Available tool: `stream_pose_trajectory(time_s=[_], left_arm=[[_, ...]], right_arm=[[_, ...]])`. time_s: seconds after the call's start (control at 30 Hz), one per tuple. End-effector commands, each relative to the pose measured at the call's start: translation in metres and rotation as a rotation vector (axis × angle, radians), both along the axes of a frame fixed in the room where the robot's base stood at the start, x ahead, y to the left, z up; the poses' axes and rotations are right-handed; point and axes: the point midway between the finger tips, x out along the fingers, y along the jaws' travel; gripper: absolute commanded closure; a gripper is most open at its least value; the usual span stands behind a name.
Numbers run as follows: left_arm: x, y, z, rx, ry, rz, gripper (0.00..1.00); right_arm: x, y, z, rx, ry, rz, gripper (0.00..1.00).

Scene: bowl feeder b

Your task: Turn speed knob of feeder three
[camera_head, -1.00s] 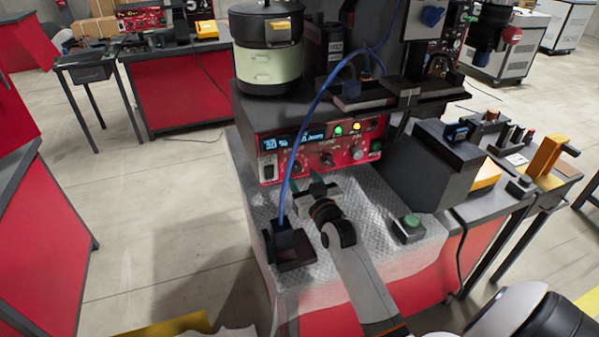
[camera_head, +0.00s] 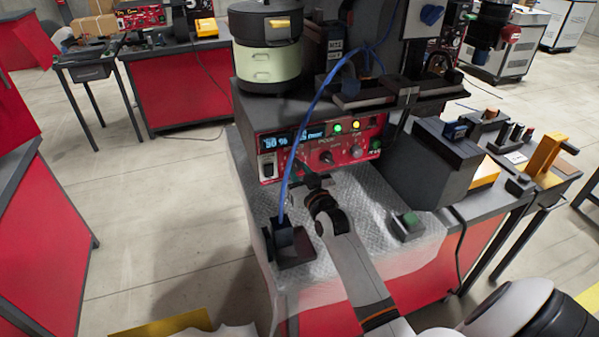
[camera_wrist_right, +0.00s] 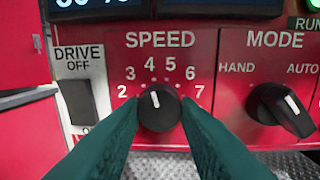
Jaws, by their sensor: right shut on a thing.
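The speed knob (camera_wrist_right: 158,108) is a round black dial with a white pointer on a red panel, under the word SPEED. Its pointer stands nearly upright, leaning slightly left, close to the 4. My right gripper (camera_wrist_right: 160,122) is shut on the knob, with one dark green finger on each side of it. In the head view the right gripper (camera_head: 302,172) reaches the front of the red feeder control box (camera_head: 343,150) from below. It and the blue cable hide most of the speed knob there. My left gripper is not in view.
A blue cable (camera_head: 300,135) hangs before the panel. A green button box (camera_head: 407,225) stands on the textured mat (camera_head: 350,225).

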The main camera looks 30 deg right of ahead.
Motion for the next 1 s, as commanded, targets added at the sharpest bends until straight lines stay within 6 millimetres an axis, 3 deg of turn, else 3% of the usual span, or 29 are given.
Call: stream_pose_trajectory(time_s=[1.0], left_arm=[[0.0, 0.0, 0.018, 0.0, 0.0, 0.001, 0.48]], right_arm=[[0.0, 0.001, 0.0, 0.489, -0.118, -0.001, 0.94]])
